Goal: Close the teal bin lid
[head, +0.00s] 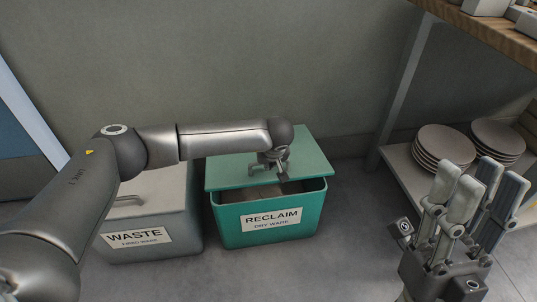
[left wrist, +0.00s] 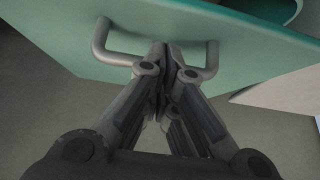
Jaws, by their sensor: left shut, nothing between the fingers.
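The teal bin (head: 231,238), labelled RECLAIM DRY WARE, stands on the floor in the head view. Its flat teal lid (head: 312,158) covers the back of the opening, and a dark gap shows along the front rim. The lid also fills the upper left wrist view (left wrist: 240,40), with its grey bar handle (left wrist: 104,40). My left gripper (head: 284,177) is at the lid; its shut fingers (left wrist: 166,48) are beside the handle's middle, with nothing between them. Contact is unclear. My right gripper (head: 478,180) is raised at the lower right, open and empty.
A grey WASTE bin (head: 180,225) stands just left of the teal bin, partly behind my left arm. A shelf rack with stacked plates (head: 444,145) is at the right, under a wooden upper shelf (head: 490,32). Floor is clear between bin and rack.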

